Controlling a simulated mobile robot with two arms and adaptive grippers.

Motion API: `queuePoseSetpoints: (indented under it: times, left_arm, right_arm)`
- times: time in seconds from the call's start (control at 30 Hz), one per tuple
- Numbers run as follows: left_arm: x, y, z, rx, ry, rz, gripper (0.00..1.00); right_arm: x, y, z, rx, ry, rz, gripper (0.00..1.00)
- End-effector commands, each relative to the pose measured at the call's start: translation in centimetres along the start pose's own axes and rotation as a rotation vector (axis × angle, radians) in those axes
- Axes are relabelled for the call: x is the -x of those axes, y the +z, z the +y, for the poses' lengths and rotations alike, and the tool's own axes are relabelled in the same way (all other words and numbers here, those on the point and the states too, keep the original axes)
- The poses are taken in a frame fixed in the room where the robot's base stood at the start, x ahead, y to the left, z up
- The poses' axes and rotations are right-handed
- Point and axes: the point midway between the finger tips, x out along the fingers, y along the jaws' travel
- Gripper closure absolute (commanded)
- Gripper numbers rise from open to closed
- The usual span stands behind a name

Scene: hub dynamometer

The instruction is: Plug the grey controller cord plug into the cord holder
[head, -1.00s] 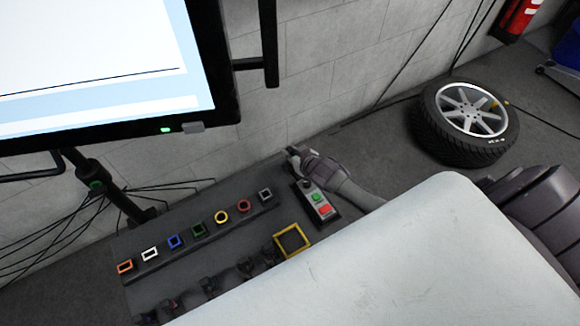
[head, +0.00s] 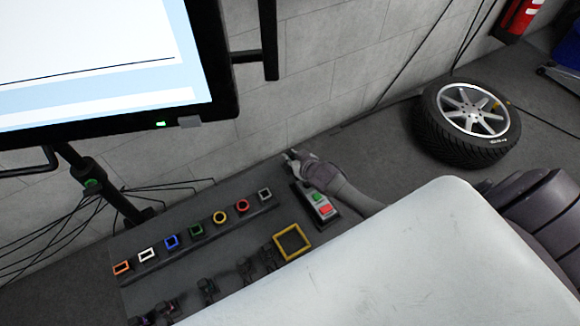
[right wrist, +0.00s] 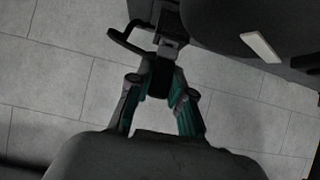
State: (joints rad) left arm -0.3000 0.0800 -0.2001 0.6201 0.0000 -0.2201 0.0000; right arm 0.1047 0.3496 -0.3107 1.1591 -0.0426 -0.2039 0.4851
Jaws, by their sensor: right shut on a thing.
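My right gripper (head: 292,156) is above the far right end of the dark board, up and right of the grey square-framed socket (head: 265,195). In the right wrist view, its teal-padded fingers (right wrist: 161,86) are shut on a dark piece (right wrist: 158,74) with a lighter grey block at its far end. I cannot clearly tell whether this is the grey plug. In the head view the held piece is too small to make out. It appears apart from the grey socket. The controller (head: 318,203), with green and red buttons, stands beneath my right forearm. My left gripper is not in view.
The grey socket ends a row with orange, white, blue, green, yellow and red ones. Several dark plugs (head: 207,290) and a yellow square frame (head: 291,243) are nearer. A monitor (head: 100,65) overhangs upper left. A wheel (head: 466,122) lies on the floor at right.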

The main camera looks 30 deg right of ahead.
Motion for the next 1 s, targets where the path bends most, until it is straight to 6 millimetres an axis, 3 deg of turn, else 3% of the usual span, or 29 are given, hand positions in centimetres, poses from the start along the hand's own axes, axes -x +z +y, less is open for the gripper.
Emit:
queuePoseSetpoints:
  times: [0.03, 0.07, 0.2, 0.53, 0.67, 1.0]
  left_arm:
    - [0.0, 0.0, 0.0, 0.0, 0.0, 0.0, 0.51]
    - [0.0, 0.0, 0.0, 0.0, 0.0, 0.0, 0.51]
    - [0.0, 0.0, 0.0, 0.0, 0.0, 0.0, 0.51]
    - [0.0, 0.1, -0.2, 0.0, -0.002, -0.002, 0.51]
    - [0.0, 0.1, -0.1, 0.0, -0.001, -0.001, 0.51]
    - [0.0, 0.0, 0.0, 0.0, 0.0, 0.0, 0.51]
  right_arm:
    - [0.0, -0.1, 0.0, 0.0, 0.0, 0.001, 1.0]
    - [0.0, -0.1, 0.0, 0.0, 0.0, 0.001, 0.75]
    - [0.0, -0.1, 0.0, 0.0, 0.0, 0.001, 0.52]
    - [0.1, 0.0, 0.0, 0.0, 0.0, 0.0, 0.51]
    - [1.0, 0.1, 0.0, 0.0, 0.0, -0.002, 0.51]
    - [7.3, 0.1, 0.0, 0.001, -0.001, -0.001, 0.51]
